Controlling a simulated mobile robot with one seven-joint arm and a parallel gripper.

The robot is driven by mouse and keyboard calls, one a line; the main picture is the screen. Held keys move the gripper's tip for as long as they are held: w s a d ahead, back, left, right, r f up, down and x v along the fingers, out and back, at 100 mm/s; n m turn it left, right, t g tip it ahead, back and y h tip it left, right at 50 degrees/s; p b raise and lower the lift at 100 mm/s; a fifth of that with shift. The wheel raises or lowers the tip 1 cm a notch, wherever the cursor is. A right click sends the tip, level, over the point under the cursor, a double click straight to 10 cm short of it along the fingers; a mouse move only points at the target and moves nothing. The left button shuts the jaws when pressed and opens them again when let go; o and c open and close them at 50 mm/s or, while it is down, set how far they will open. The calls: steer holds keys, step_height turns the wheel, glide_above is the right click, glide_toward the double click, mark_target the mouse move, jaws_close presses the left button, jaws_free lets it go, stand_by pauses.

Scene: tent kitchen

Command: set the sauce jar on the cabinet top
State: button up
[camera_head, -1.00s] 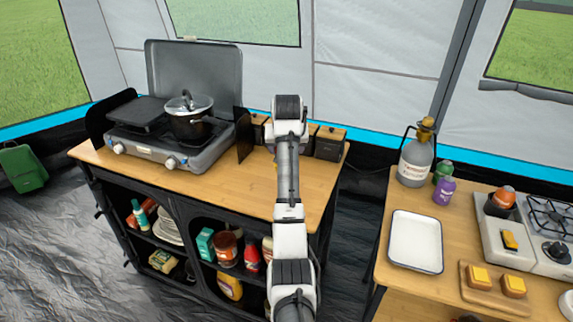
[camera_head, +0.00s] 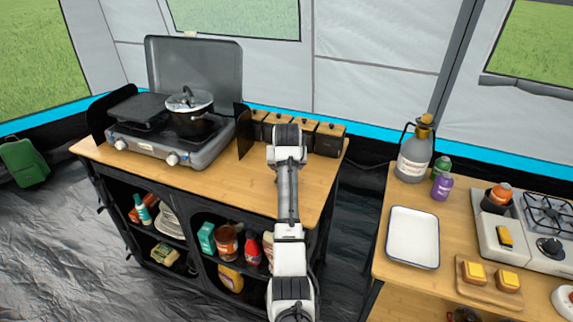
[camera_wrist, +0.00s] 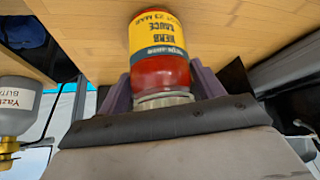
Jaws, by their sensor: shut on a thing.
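The sauce jar (camera_wrist: 160,45), with a red body and a yellow label reading upside down, is in my gripper (camera_wrist: 162,82) in the wrist view. The purple fingers are shut on its sides. Its far end is close to a wooden surface; I cannot tell whether it touches. The cabinet top (camera_head: 215,180) is light wood in the head view. My arm reaches over its right part and hides the gripper and jar there.
A camp stove (camera_head: 165,145) with a lidded pot (camera_head: 190,115) stands on the cabinet's left. Wooden-lidded canisters (camera_head: 328,140) line the back right. Bare wood lies before the stove. A side table at right holds a white tray (camera_head: 413,238) and a grey bottle (camera_head: 414,155).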

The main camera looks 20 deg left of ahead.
steer(key=o, duration=1.4)
steer(key=shift+o, duration=0.2)
steer(key=shift+r, duration=0.15)
steer(key=b+v, duration=0.4)
steer(key=v, duration=0.8)
